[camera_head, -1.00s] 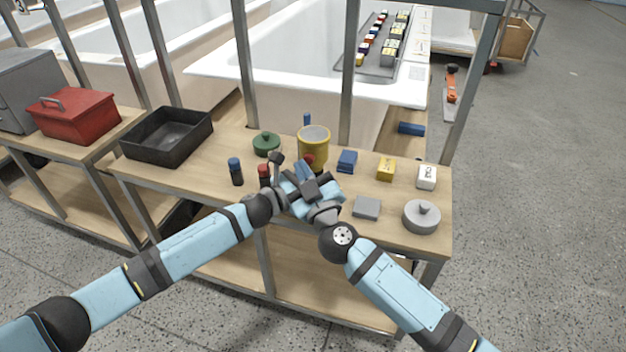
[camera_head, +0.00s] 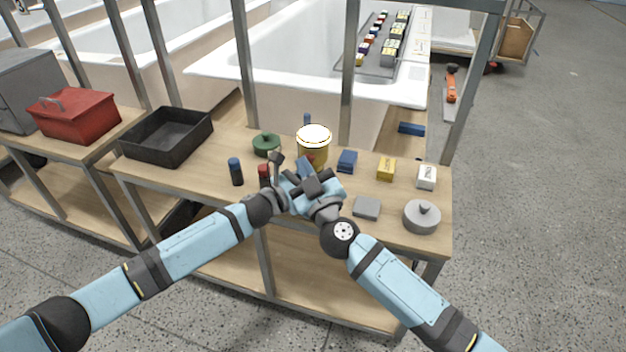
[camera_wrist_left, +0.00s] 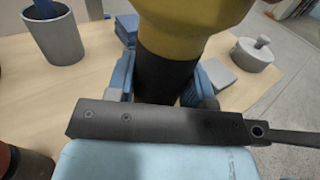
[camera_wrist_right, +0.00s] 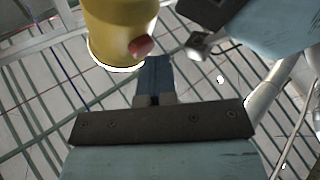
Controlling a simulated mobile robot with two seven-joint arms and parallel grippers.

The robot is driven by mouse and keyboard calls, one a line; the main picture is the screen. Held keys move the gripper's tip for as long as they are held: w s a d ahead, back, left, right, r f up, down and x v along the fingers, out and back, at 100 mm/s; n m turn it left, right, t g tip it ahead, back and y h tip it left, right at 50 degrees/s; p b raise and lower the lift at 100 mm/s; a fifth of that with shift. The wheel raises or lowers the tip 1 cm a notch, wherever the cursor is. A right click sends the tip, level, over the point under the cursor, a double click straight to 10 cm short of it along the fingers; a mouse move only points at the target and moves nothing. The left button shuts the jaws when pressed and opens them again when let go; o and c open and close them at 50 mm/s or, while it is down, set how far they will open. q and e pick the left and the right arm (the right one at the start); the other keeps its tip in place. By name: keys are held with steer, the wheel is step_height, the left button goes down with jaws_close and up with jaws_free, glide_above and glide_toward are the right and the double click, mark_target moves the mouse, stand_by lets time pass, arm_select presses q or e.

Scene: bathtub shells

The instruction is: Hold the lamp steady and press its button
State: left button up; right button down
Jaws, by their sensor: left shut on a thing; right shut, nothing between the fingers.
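The lamp (camera_head: 321,153) is a yellow cylinder standing upright on the table, its top glowing bright white. In the left wrist view, its yellow body (camera_wrist_left: 190,22) narrows to a dark lower part (camera_wrist_left: 165,72). My left gripper (camera_wrist_left: 166,82) is shut around that dark part. The red button (camera_wrist_right: 141,46) sticks out from the side of the yellow body in the right wrist view. My right gripper (camera_wrist_right: 154,62) is shut and empty, its tips close beside the button; I cannot tell whether they touch it. In the head view, my arms hide the lamp's lower part.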

steer(key=shift+s, duration=0.1)
steer(key=shift+s+a, duration=0.1)
steer(key=shift+s, duration=0.3)
steer(key=shift+s, duration=0.1)
steer(key=s, duration=0.1)
steer(key=s+a, duration=0.1)
steer(key=s, duration=0.1)
steer(key=s+a, duration=0.1)
steer(key=s, duration=0.1)
steer(key=shift+s, duration=0.25)
arm_select(q)
steer(key=o, duration=1.1)
steer(key=shift+c, duration=0.2)
